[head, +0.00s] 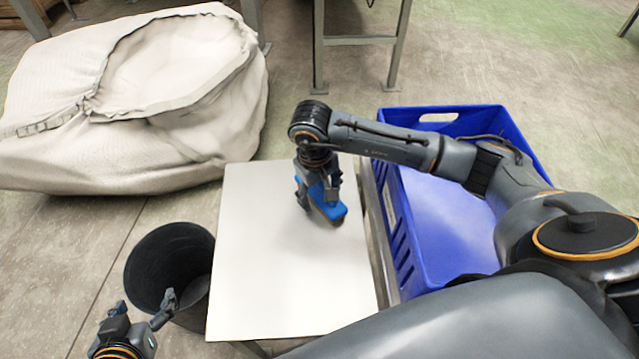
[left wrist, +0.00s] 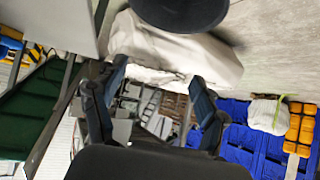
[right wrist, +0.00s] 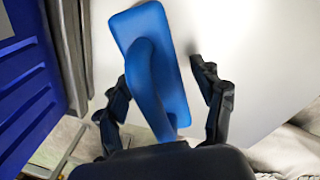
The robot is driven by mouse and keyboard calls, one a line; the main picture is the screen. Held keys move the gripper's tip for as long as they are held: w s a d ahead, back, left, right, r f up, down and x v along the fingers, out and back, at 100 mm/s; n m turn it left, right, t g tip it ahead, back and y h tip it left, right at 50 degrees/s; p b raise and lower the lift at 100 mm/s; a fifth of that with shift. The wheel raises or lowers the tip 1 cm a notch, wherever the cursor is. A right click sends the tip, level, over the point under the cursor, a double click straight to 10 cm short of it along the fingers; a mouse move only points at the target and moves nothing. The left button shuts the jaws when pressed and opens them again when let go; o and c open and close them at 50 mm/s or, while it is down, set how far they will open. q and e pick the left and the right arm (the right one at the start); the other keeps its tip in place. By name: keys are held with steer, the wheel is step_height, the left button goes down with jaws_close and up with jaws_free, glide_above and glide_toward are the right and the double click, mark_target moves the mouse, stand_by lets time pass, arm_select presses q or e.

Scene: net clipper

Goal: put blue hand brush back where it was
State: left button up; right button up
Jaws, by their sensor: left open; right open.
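The blue hand brush (head: 328,207) is on the white tabletop (head: 270,270), near its right edge in the head view. My right gripper (head: 318,192) is over the brush from above, with its fingers open. In the right wrist view the brush (right wrist: 155,65) lies between the spread fingers of my right gripper (right wrist: 165,95); the right finger stands clear of it. My left gripper (head: 145,315) is open and empty at the lower left, beside the black bin. The left wrist view shows nothing between the fingers of my left gripper (left wrist: 160,75).
A blue crate (head: 440,283) stands right of the table, under my right arm. A black bin (head: 150,262) stands left of the table. A large pale sack (head: 60,110) lies at the upper left. The left part of the tabletop is bare.

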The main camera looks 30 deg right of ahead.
mark_target(317, 194)
arm_select(q)
steer(key=s+a+f+g+p, duration=0.1)
steer(key=s+f+g, duration=0.1)
steer(key=s, duration=0.3)
steer(key=s+a+f+g+y+p, duration=0.1)
steer(key=s+a+f+g, duration=0.1)
steer(key=s+g, duration=0.2)
steer(key=shift+s+a+f+y, duration=0.25)
steer(key=shift+s+y, duration=0.05)
steer(key=shift+s, duration=0.65)
arm_select(e)
step_height(317, 194, up, 12)
steer(key=a, duration=0.1)
steer(key=shift+s+a, duration=0.1)
steer(key=shift+s, duration=0.05)
